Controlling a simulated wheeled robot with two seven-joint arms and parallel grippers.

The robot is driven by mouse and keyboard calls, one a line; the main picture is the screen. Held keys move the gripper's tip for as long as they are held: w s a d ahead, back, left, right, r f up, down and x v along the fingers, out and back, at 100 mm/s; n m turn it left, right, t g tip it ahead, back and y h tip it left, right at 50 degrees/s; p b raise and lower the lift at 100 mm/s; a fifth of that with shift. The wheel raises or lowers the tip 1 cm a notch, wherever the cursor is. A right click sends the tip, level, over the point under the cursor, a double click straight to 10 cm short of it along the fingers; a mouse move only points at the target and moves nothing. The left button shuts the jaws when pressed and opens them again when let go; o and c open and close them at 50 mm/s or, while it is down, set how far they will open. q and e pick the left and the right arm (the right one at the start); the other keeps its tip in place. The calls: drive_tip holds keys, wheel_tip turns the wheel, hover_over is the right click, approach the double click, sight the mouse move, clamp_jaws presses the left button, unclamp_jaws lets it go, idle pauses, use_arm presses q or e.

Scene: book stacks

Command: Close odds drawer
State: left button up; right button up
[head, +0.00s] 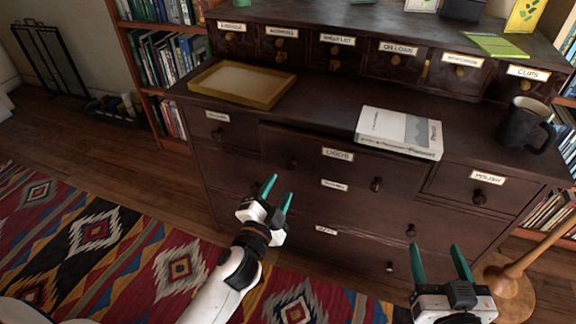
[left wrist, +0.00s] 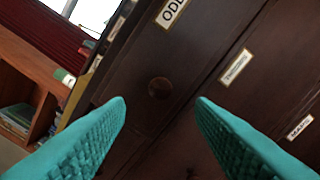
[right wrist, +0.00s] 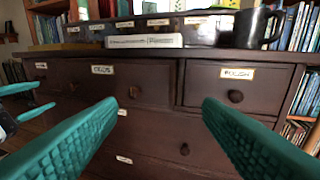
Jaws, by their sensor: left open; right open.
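The odds drawer (head: 318,170) is the wide middle drawer in the top row of the dark wooden chest, with a white label and two round knobs. A dark gap shows along its top edge, and it appears to stand out slightly. It also shows in the right wrist view (right wrist: 112,88). My left gripper (head: 278,190) is open and empty, in front of the drawer's left part. In the left wrist view its fingers frame a dark knob (left wrist: 159,88) without visible contact. My right gripper (head: 440,263) is open and empty, lower and to the right.
On the chest top are a yellow tray (head: 258,102), a white book (head: 385,129) and a dark mug (head: 520,125). The polish drawer (head: 460,185) is to the right. A wooden stand (head: 520,270) is at the lower right. Patterned rug (head: 100,240) covers the floor at left.

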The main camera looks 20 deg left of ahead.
sight(290, 168)
use_arm(q)
drive_tip(key=w+b, duration=0.1)
drive_tip(key=w, duration=0.6)
drive_tip(key=shift+w+d+f, duration=0.1)
drive_tip(key=shift+w+d, duration=0.05)
drive_tip(key=shift+w, duration=0.9)
use_arm(e)
drive_tip(key=shift+w+a+r+t+y, duration=0.1)
drive_tip(key=shift+a+r+t+y, duration=0.1)
drive_tip(key=shift+r+t, duration=0.45)
drive_tip(key=shift+s+a+r+t+y, duration=0.1)
drive_tip(key=shift+r+t+y, duration=0.1)
drive_tip(key=shift+r+t, duration=0.5)
drive_tip(key=shift+w+a+r+t+y, duration=0.1)
drive_tip(key=shift+r+t+y, duration=0.2)
drive_tip(key=shift+r, duration=0.65)
use_arm(q)
clamp_jaws()
